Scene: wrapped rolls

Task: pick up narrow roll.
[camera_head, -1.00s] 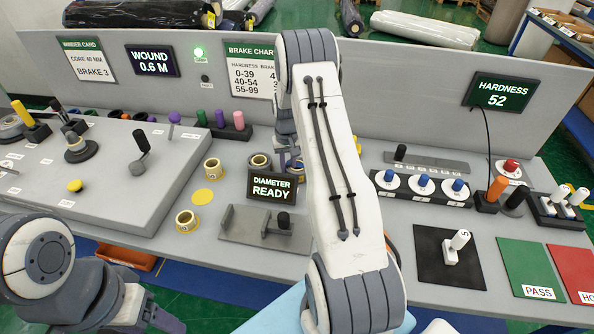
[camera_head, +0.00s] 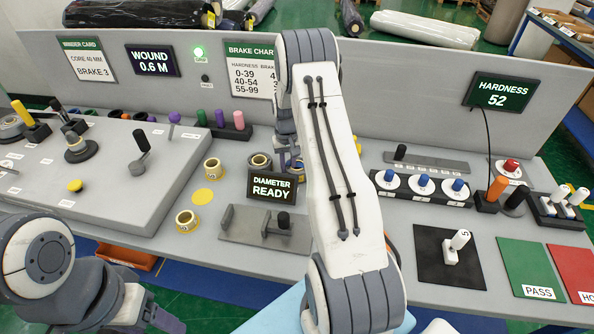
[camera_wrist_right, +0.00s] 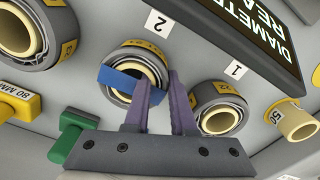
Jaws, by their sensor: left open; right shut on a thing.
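In the right wrist view several wrapped rolls lie with their ends facing the camera. One roll with a blue band (camera_wrist_right: 118,80) is beside the number 2 label, and another roll (camera_wrist_right: 208,120) is beside the number 1 label. My right gripper (camera_wrist_right: 162,80) is shut at the banded roll's edge, its purple fingers overlapping the roll's open end. The fingers hide part of that roll. In the head view my right gripper (camera_head: 289,152) is partly hidden behind my right arm, behind the DIAMETER screen. My left gripper (camera_head: 166,318) shows only partly at the bottom edge, away from the rolls.
The DIAMETER READY screen (camera_head: 273,187) stands in front of the rolls. A grey fixture (camera_head: 245,231) with a black knob lies before it. Yellow-rimmed cores (camera_head: 187,221) stand to the left. A larger roll (camera_wrist_right: 62,30) and a yellow core (camera_wrist_right: 290,120) flank the rolls.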

